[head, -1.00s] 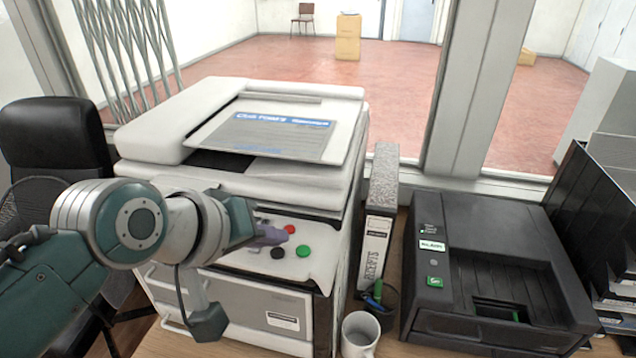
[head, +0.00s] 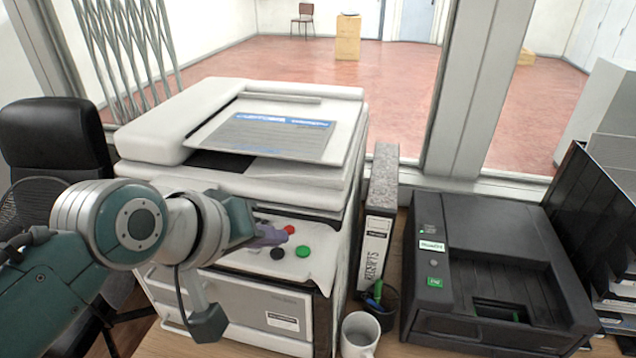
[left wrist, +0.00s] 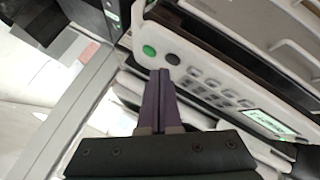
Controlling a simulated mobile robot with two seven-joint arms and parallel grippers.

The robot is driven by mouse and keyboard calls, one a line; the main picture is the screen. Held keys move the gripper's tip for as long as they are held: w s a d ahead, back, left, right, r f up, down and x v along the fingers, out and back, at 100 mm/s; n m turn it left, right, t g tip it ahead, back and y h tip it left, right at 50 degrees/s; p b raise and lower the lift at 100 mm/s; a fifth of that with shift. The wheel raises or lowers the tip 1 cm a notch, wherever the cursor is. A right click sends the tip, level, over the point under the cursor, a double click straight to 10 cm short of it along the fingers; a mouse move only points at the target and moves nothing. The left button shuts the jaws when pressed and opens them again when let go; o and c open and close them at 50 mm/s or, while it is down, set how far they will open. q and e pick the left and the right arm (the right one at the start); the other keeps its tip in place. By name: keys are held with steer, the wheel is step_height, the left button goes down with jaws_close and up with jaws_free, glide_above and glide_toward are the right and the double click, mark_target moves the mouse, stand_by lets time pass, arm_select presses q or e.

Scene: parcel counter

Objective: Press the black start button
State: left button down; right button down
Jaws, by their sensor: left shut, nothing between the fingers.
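The black button (head: 277,254) is a round dark disc on the white front panel of the copier (head: 150,135), next to a green button (head: 303,251) and below a red button (head: 289,229). In the left wrist view the black button (left wrist: 172,59) and green button (left wrist: 149,50) lie just beyond my fingertips; the red one is not visible there. My left gripper (head: 284,234) is shut and empty, its purple fingers over the panel close to the buttons. It also shows in the left wrist view (left wrist: 159,73). I cannot tell whether the tips touch the panel. My right gripper is not in view.
A keypad (left wrist: 212,87) and small screen (left wrist: 270,123) are on the panel. An office chair (head: 55,140) is at left.

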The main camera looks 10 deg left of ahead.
mark_target(274, 261)
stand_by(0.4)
arm_select(q)
steer(key=shift+f, duration=0.5)
steer(key=shift+f+b, duration=0.15)
steer(key=shift+b, duration=0.2)
steer(key=shift+r+p, duration=0.6)
steer(key=shift+p, duration=0.25)
steer(key=shift+r, duration=0.1)
step_height(274, 261, up, 6)
steer(key=p, duration=0.6)
steer(key=shift+p, duration=0.35)
